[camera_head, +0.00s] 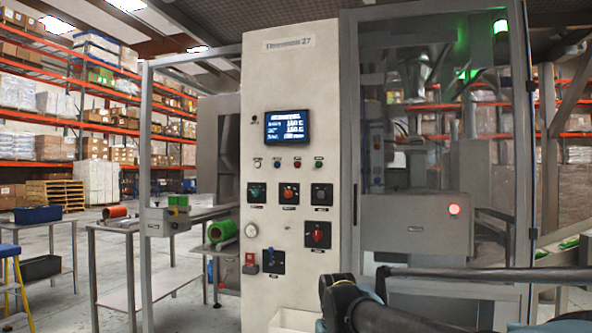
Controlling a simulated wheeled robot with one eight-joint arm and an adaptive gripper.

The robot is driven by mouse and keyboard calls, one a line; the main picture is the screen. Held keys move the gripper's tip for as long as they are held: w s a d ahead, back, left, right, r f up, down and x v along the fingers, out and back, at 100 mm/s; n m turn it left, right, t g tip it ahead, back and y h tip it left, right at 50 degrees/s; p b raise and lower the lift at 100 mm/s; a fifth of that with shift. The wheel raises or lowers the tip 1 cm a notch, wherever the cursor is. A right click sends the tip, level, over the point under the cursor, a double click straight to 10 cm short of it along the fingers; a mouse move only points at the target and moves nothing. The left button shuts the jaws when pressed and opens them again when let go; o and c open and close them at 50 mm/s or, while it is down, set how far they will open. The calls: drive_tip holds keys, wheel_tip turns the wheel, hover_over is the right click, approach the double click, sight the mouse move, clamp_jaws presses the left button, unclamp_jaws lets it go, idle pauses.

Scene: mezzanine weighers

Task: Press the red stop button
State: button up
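The control panel (289,130) is a tall cream cabinet in the middle of the head view. Several red controls show, and I cannot tell which one is the stop button. A small red button (297,163) sits in the row under the screen. A red-orange knob (289,193) is in the middle of the row below it. A larger red switch (317,235) is on a dark plate lower right. A red item (251,263) is low on the left. A red-lit round button (454,210) shows on a grey box at right. My gripper is not in view.
My dark arm crosses the lower right, in front of the machine. A framed, see-through enclosure (521,140) stands right of the panel. Metal tables (115,228) with red and green rolls stand left. A yellow ladder (12,280) is at far left.

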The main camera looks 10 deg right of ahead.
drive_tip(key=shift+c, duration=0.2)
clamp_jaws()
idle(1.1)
